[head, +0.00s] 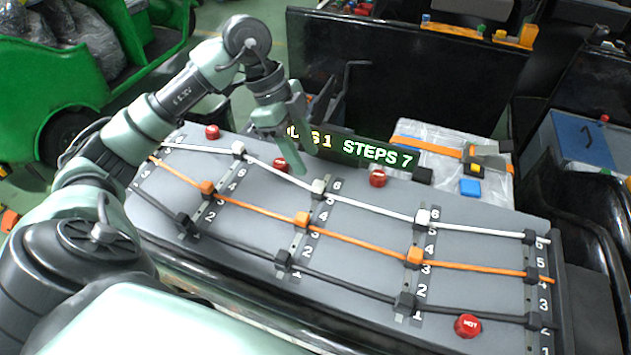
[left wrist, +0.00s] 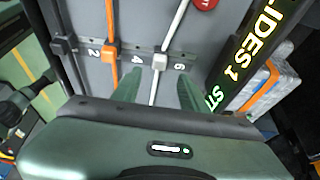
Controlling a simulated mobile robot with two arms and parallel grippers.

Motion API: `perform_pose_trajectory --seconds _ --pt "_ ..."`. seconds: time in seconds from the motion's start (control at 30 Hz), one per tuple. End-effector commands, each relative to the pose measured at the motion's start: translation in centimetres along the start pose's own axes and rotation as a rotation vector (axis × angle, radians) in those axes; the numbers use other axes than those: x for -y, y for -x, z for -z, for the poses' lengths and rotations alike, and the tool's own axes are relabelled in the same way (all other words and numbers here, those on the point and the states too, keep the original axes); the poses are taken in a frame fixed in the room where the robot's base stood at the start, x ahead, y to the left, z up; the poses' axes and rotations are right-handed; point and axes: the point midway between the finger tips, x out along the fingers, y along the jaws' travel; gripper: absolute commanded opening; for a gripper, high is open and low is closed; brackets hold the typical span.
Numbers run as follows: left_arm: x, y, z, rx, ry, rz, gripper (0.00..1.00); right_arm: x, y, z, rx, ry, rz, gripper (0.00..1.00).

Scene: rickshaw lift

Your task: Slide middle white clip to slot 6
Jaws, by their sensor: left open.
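The middle white clip (head: 318,186) sits on the middle rail of the grey board, with a white cord running through it. In the left wrist view the clip (left wrist: 160,62) is between the labels 4 and 6. My left gripper (head: 291,166) is above the board, to the upper left of the clip in the head view. In the wrist view its fingers (left wrist: 158,90) are apart, one toward each side of the white cord, with the clip ahead of their tips and nothing between them. My right gripper is not in view.
The middle orange clip (head: 302,219) and middle black clip (head: 282,258) sit nearer me on the same rail. Other white clips are at the left (head: 238,148) and right (head: 422,217). Red buttons, one (head: 377,178) near the lit display (head: 362,150), stand on the board.

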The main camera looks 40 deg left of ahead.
Motion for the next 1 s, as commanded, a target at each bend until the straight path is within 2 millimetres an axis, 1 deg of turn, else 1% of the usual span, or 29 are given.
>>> perform_pose_trajectory --seconds 0.1,0.3,0.4,0.57,0.77,0.8,0.87,0.9,0.93,0.97,1.0 --pt "-0.2 -1.6 0.1 -0.001 0.0 -0.006 0.44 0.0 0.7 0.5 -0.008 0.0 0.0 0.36" --pt "-0.1 -4.8 0.2 -0.002 0.0 -0.005 0.44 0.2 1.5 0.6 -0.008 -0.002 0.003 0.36" --pt "-0.1 -6.0 0.1 -0.002 0.0 -0.004 0.44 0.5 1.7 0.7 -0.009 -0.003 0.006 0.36" --pt "-0.1 -6.8 0.1 -0.001 0.0 -0.001 0.44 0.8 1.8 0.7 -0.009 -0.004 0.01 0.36" --pt "0.0 -6.9 0.1 0.0 0.0 0.0 0.44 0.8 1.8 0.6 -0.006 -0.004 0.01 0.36" --pt "0.0 -6.9 0.1 0.0 0.0 0.0 0.41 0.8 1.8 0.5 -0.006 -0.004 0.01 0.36" --pt "0.0 -6.9 0.1 -0.001 0.0 0.0 0.24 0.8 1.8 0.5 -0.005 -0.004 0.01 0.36" --pt "0.0 -6.9 0.1 0.0 0.0 0.0 0.13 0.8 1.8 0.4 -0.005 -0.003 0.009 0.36" --pt "0.0 -6.9 0.1 0.0 0.0 0.0 0.05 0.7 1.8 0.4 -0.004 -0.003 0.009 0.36" --pt "0.0 -6.9 0.1 0.0 0.0 0.0 0.0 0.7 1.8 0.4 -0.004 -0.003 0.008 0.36" --pt "0.0 -6.9 0.1 -0.001 0.0 0.0 0.0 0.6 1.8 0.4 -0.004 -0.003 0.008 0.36"
